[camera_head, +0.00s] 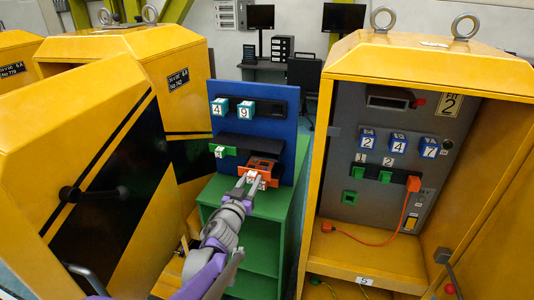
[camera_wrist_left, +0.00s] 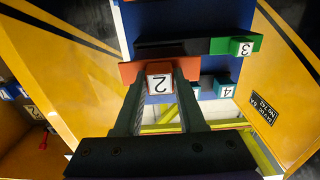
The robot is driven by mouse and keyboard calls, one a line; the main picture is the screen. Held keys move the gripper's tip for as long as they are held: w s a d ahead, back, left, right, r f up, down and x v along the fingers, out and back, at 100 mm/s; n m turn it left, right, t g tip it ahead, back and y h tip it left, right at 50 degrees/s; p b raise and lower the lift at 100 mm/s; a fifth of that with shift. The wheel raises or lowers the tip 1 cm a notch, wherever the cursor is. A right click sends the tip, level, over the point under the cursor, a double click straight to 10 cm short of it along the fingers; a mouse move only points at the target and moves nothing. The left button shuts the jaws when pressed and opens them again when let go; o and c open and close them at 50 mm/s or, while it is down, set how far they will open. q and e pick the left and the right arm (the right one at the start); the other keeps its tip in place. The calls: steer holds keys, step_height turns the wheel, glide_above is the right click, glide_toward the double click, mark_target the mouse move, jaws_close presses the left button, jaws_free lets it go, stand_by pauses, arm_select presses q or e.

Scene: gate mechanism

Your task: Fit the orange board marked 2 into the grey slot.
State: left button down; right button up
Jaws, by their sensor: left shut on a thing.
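The orange board marked 2 (camera_head: 265,170) is at the right of the blue panel's lower part (camera_head: 290,140). My left gripper (camera_head: 248,185) is shut on its white numbered block; in the left wrist view the block (camera_wrist_left: 159,84) sits between both fingers (camera_wrist_left: 160,95) with the orange board (camera_wrist_left: 132,70) behind. A dark grey slot strip (camera_head: 245,141) runs across the panel just above, and also shows in the left wrist view (camera_wrist_left: 175,48). I cannot tell whether the board touches the slot. A green board marked 3 (camera_head: 222,152) is at the strip's left. My right gripper is out of view.
Teal blocks 4 (camera_head: 219,107) and 9 (camera_head: 245,108) sit in an upper dark strip. The panel stands on a green cabinet (camera_head: 265,207). A yellow cabinet (camera_head: 120,55) is close on the left; an open one (camera_head: 430,60) with an orange cable (camera_head: 375,242) is on the right.

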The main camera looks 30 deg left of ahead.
arm_select(q)
steer(key=shift+v, duration=1.65)
